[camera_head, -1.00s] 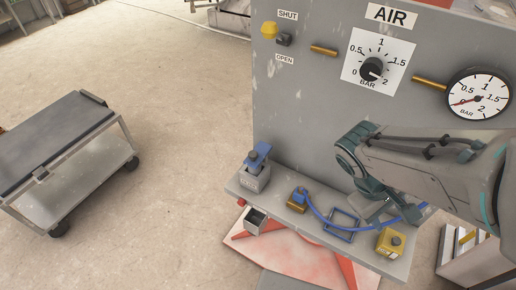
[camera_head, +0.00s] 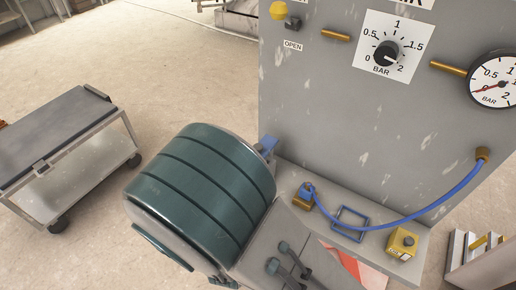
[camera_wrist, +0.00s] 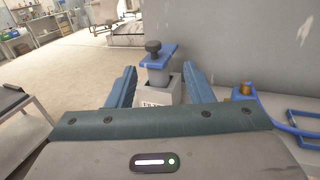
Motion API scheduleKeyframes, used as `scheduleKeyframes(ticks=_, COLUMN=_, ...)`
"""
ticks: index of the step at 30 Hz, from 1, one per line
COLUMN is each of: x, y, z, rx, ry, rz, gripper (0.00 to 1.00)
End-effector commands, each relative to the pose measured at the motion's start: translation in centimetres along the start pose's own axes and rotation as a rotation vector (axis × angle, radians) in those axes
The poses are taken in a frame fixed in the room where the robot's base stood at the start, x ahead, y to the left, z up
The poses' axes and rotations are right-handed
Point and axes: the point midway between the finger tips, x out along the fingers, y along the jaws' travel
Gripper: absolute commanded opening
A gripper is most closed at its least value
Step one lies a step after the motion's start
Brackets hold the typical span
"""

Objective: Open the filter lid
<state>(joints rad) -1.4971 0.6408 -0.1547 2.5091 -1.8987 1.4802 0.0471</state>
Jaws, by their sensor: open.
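The filter lid (camera_wrist: 167,50) is blue, with a dark round knob (camera_wrist: 153,46) on top. It sits on a grey block (camera_wrist: 158,76) that rises from or just behind a grey labelled box (camera_wrist: 160,98); I cannot tell which. In the head view only a blue corner of the lid (camera_head: 268,143) shows; my arm hides the rest. My gripper (camera_wrist: 160,69) is open. Its two blue fingers stand left and right of the filter, apart from it, with the lid ahead between them. Nothing is held. The head view hides the fingers behind my arm.
A grey panel (camera_head: 350,110) stands behind the shelf. Right of the filter are a brass-and-blue fitting (camera_head: 304,199) with a blue hose (camera_head: 400,222), a blue wire frame (camera_head: 350,222) and a yellow box (camera_head: 402,243). A cart (camera_head: 60,130) stands left; floor between is clear.

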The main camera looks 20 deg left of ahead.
Motion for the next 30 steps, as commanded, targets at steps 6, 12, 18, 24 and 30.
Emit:
scheduleKeyframes(ticks=6, x=0.7, y=1.0, z=-0.3, rx=-0.017, ry=-0.005, rz=0.041, gripper=0.47)
scheduleKeyframes(ticks=12, x=4.5, y=1.0, z=-0.1, rx=-0.016, ry=-0.006, rz=0.037, gripper=0.47)
scheduleKeyframes(ticks=18, x=8.8, y=1.1, z=-0.2, rx=-0.017, ry=-0.005, rz=0.037, gripper=0.47)
scheduleKeyframes(ticks=24, x=11.9, y=1.4, z=-0.2, rx=-0.016, ry=-0.005, rz=0.039, gripper=0.47)
scheduleKeyframes(ticks=30, x=13.3, y=1.4, z=-0.3, rx=-0.015, ry=-0.004, rz=0.039, gripper=0.47)
